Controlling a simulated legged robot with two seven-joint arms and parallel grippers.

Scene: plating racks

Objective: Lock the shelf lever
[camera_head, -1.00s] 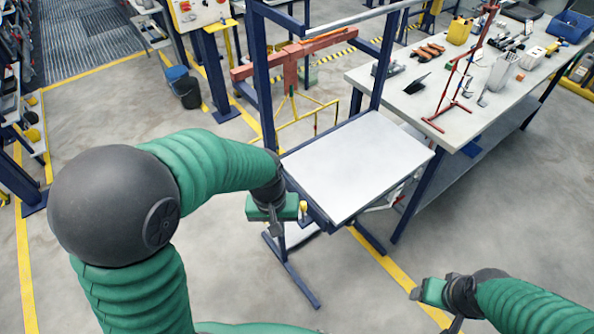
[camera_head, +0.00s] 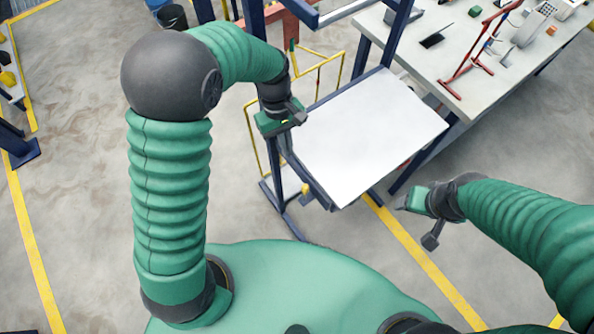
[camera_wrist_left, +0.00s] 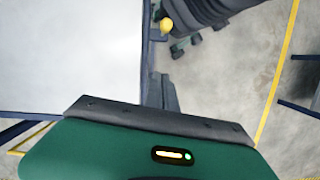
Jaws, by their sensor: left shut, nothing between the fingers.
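The shelf (camera_head: 370,130) has a white top on a blue frame, in the middle of the head view. The shelf lever shows as a small yellow knob (camera_head: 305,188) by the shelf's near left edge; the rest of it is hidden or too small to tell. The knob also shows in the left wrist view (camera_wrist_left: 166,25), beside the shelf edge. My left gripper (camera_head: 296,113) is shut and empty at the shelf's left edge, farther back than the knob and apart from it. My right gripper (camera_head: 412,202) is right of the shelf's near corner, its jaws unclear.
A workbench (camera_head: 448,75) with a red stand (camera_head: 475,65) and several tools stands behind right of the shelf. A yellow rail (camera_head: 318,70) and blue posts rise behind the shelf.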

